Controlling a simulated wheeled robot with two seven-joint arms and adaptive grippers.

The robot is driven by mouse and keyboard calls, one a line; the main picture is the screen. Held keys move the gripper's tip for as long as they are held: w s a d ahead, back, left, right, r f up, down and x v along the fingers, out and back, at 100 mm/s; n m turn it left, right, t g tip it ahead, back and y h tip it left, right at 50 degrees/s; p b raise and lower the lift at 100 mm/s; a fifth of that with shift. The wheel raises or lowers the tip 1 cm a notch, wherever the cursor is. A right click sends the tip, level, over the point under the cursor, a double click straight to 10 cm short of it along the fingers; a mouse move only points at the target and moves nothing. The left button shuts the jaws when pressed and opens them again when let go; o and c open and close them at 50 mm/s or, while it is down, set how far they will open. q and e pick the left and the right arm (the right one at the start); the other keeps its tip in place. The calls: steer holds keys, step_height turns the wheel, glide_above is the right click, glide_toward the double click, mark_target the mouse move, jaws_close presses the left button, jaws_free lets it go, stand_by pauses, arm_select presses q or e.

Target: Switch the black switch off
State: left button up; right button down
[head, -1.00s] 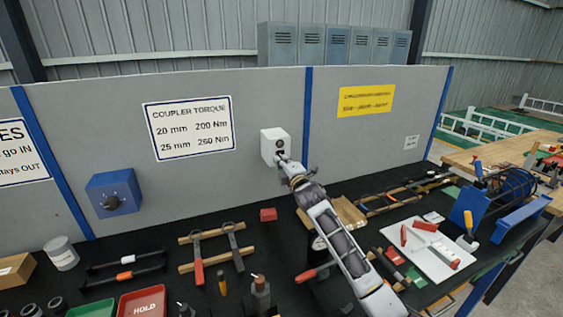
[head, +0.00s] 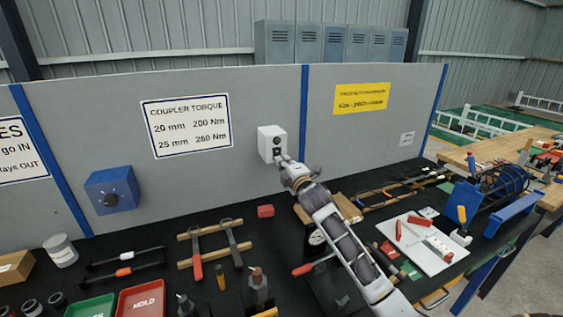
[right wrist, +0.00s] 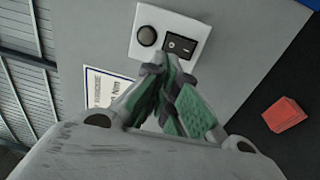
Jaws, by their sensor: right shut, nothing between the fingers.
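The black switch (head: 277,152) is a small rocker on a white box (head: 266,145) fixed to the grey panel. A round dark knob (right wrist: 147,36) sits beside the switch (right wrist: 180,45) in the right wrist view. My right gripper (head: 285,160) is just below the switch, and its fingers are shut and empty. In the right wrist view the closed green-padded fingertips (right wrist: 166,62) are close to the box's lower edge, near the switch. I cannot tell whether they touch it. My left gripper is not in view.
A blue box with a dial (head: 112,190) is on the panel at the left. The black bench below holds a red block (head: 265,211), clamps, a red tray (head: 141,300) and a white board (head: 430,250) with tools. The panel around the white box is clear.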

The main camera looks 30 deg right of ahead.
steer(key=s, duration=0.6)
steer(key=shift+s+a+r+b, duration=0.15)
steer(key=shift+s+r+b, duration=0.05)
steer(key=shift+r+b, duration=0.2)
steer(key=shift+f, duration=0.1)
stand_by(0.5)
